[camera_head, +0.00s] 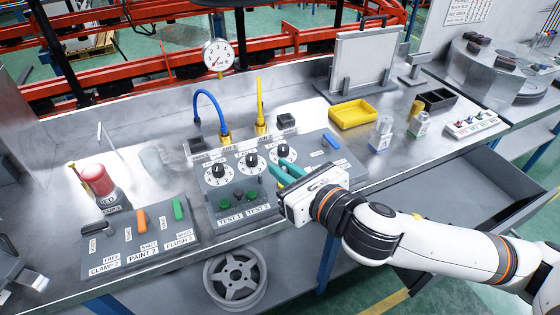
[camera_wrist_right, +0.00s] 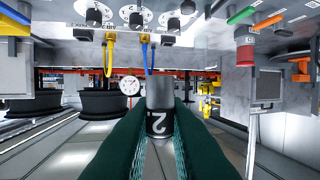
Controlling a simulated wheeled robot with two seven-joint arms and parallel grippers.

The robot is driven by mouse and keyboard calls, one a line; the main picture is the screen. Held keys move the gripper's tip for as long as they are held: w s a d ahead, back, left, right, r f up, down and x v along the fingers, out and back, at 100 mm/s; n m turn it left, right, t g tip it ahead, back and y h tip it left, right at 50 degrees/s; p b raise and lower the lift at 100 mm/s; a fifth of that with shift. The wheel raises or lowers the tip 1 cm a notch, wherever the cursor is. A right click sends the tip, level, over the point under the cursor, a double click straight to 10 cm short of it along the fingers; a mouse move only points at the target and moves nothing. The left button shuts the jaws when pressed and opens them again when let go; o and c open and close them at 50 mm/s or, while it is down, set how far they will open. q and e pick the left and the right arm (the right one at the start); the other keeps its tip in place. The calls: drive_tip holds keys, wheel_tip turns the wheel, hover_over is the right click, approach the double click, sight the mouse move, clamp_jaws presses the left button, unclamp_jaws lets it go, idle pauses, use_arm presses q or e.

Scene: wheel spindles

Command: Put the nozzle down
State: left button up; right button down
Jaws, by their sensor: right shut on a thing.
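My right gripper (camera_head: 287,174) reaches in from the right over the test panel, and its dark green fingers point left, near the dials. My left gripper is not in view.
A red button (camera_head: 97,180) and switch panel (camera_head: 137,240) stand left. A yellow tray (camera_head: 353,114) and small bottles (camera_head: 380,134) stand right. Bare bench lies between.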

wheel_tip(320, 180, down, 6)
drive_tip(key=s+d+n+g+y, duration=0.1)
drive_tip(key=d+n+g+y, duration=0.2)
drive_tip(key=n+g+y, duration=0.3)
drive_tip(key=shift+s+n+g+y, duration=0.4)
drive_tip(key=shift+n+g, duration=1.7)
drive_tip(key=shift+g, duration=0.8)
